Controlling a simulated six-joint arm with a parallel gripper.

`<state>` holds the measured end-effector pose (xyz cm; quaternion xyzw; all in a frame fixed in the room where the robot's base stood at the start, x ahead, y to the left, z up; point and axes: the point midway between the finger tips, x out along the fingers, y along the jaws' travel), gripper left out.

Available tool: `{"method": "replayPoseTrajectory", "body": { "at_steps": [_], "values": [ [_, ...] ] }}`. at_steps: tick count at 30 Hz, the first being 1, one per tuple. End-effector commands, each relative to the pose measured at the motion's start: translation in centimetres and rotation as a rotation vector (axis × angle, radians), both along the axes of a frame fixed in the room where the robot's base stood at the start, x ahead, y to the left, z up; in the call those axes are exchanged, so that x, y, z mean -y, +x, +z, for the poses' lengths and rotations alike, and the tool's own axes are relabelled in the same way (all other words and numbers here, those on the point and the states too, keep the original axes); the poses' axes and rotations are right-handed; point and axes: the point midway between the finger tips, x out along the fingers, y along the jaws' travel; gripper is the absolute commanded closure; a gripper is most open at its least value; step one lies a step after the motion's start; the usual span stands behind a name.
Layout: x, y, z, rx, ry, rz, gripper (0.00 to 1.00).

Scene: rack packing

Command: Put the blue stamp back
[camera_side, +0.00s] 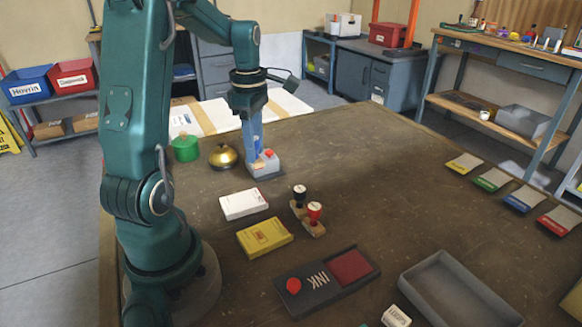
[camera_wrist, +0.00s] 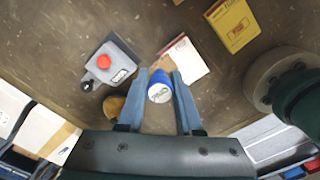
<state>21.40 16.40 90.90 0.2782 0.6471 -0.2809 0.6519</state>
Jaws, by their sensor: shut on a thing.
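The blue stamp (camera_wrist: 160,91) shows in the wrist view as a round blue body with a white end, between my two fingers. My gripper (camera_wrist: 161,74) is shut on it. In the side view, my gripper (camera_side: 255,148) points down beside a grey box with a red button (camera_side: 264,166); the stamp is hard to tell from the blue fingers there.
A brass bell (camera_side: 223,157) and green tin (camera_side: 185,149) stand left of my gripper. White (camera_side: 244,204) and yellow (camera_side: 265,238) boxes lie nearer. An open ink pad (camera_side: 325,284) and empty grey tray (camera_side: 455,292) lie in front. The table's right-hand middle is clear.

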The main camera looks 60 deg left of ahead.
Motion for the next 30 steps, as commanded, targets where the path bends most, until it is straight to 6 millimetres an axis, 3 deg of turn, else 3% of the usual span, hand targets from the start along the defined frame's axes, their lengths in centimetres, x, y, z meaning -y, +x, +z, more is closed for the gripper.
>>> {"method": "replayPoseTrajectory", "body": {
  "at_steps": [4, 10, 14, 21, 30],
  "values": [
    [1.9, 2.8, -2.1, -0.003, -0.003, -0.007, 1.00],
    [3.3, 5.0, -3.6, -0.001, -0.001, -0.002, 1.00],
    [3.5, 5.3, -4.2, -0.001, -0.001, 0.001, 1.00],
    [3.5, 5.3, -7.4, -0.003, -0.001, 0.002, 1.00],
    [3.5, 5.3, -7.8, 0.001, 0.001, 0.001, 1.00]
  ]
}}
